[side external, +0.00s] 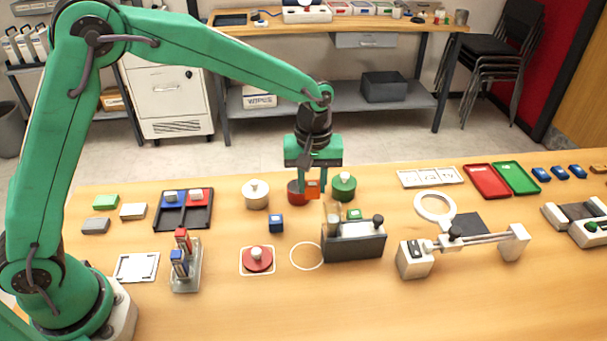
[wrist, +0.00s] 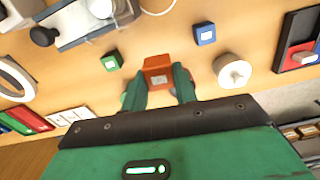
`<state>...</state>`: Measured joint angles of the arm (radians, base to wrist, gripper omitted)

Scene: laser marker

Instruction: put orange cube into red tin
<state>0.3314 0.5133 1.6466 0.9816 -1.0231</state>
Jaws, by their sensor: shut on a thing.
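My gripper (side external: 313,183) points down and is shut on the orange cube (side external: 313,190). The wrist view shows the orange cube (wrist: 157,64) between the two green fingers of my gripper (wrist: 159,84). The red tin (side external: 296,194) stands on the table just left of the cube in the side view. The cube and a finger cover part of the tin. I cannot tell whether the cube is over the tin or in front of it. A red lid with a pale knob (side external: 258,261) lies in a square outline nearer the front.
A lidded white tin (side external: 255,196) stands left of the red tin and a lidded green tin (side external: 343,188) close on its right. A blue cube (side external: 276,222), a green cube (side external: 354,214) and a dark block fixture (side external: 353,246) stand in front.

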